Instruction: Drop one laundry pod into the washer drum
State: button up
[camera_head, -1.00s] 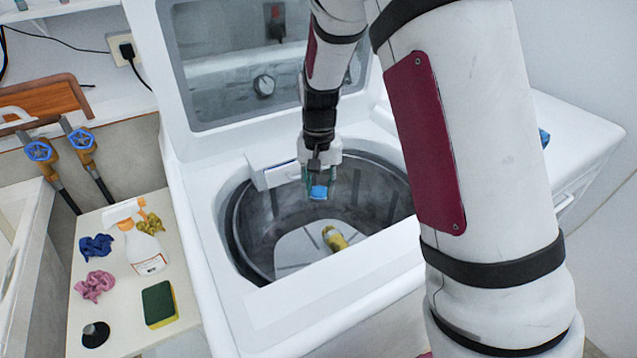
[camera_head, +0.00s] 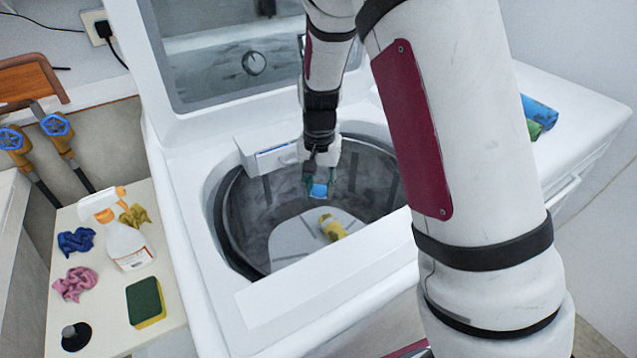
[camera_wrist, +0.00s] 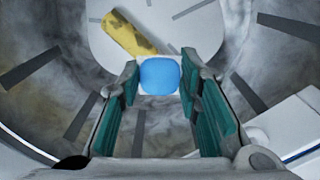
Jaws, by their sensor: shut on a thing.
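My gripper (camera_head: 320,176) points down inside the mouth of the washer drum (camera_head: 362,192). It is shut on a blue and white laundry pod (camera_head: 319,191). In the wrist view the pod (camera_wrist: 159,75) sits between the tips of the green-padded fingers, above the drum floor. The open lid (camera_head: 235,50) stands up behind the drum. A yellow, cylinder-like object (camera_head: 333,227) lies on the pale agitator plate (camera_head: 300,240) at the drum bottom. It also shows in the wrist view (camera_wrist: 128,34), beyond the pod.
A side table at left holds a spray bottle (camera_head: 122,232), blue cloth (camera_head: 76,241), pink cloth (camera_head: 74,284), sponge (camera_head: 146,302) and black stopper (camera_head: 76,336). Blue (camera_head: 539,112) and green (camera_head: 534,129) items rest on the white surface at right. The drum rim surrounds my gripper.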

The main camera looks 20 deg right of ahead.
jog(key=o, duration=1)
jog(key=shift+c, duration=0.2)
jog(key=shift+r, duration=0.15)
notch_tip(320, 180, up, 12)
jog(key=s+r+n+t+y+p, duration=0.1)
jog(key=s+r+n+t+p, duration=0.2)
jog(key=s+r, duration=1.15)
jog(key=s+r+n+t+h+p, duration=0.1)
jog(key=s+n+p, duration=0.1)
jog(key=s, duration=1.3)
jog(key=shift+s+n, duration=0.25)
jog(key=shift+n, duration=0.65)
